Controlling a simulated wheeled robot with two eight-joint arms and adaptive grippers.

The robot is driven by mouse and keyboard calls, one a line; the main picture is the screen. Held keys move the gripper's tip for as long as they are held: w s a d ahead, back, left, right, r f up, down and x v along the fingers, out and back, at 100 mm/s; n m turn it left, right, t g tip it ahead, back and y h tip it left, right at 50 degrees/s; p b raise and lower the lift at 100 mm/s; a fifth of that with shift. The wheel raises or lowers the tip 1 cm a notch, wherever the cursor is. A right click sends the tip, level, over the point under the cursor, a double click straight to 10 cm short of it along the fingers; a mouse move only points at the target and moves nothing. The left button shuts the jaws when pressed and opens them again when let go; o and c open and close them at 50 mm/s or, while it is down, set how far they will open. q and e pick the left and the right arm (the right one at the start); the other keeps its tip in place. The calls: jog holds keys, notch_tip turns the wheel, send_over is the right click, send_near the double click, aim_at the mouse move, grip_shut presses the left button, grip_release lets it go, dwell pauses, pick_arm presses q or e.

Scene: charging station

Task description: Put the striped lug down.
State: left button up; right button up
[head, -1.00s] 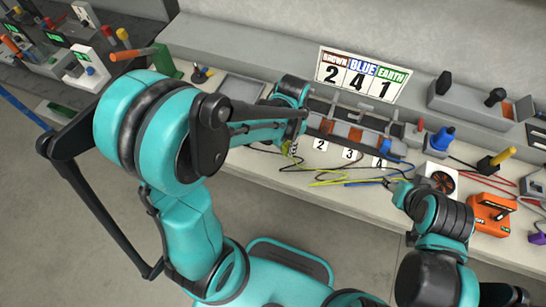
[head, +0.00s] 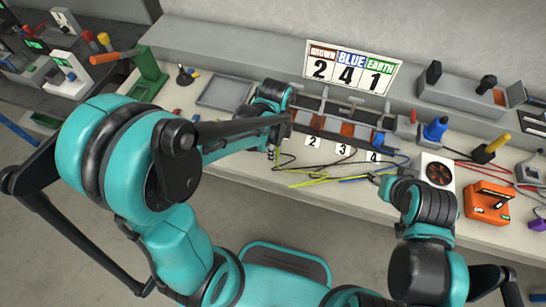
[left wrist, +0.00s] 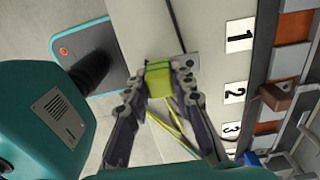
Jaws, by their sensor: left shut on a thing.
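The striped lug (left wrist: 159,80) is a small yellow-green block between the fingertips of my left gripper (left wrist: 160,88) in the left wrist view. My left gripper is shut on it, over the pale bench top beside tag 1. A yellow-green lead (left wrist: 166,122) shows between the fingers. In the head view my left gripper (head: 274,148) is at the left end of the numbered terminal row (head: 345,131), and its arm partly hides it. Whether the lug touches the bench is unclear. My right gripper (head: 378,179) is low over the bench's front; its fingers are too small to read.
A sign (head: 352,67) reads brown 2, blue 4, earth 1. Loose leads (head: 325,177) lie before the terminals. A fan box (head: 437,172) and an orange device (head: 488,203) stand at right. An empty grey tray (head: 224,93) and a green lever press (head: 148,75) are at left.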

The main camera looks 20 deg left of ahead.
pick_arm(q)
jog(key=shift+w+a+f, duration=0.35)
jog(key=shift+w+f, duration=0.1)
jog(key=shift+w, duration=0.15)
jog(key=shift+f+b, duration=1.05)
jog(key=shift+f, duration=0.85)
jog(key=shift+s, duration=0.1)
jog(key=shift+f, duration=0.15)
jog(key=o, duration=1)
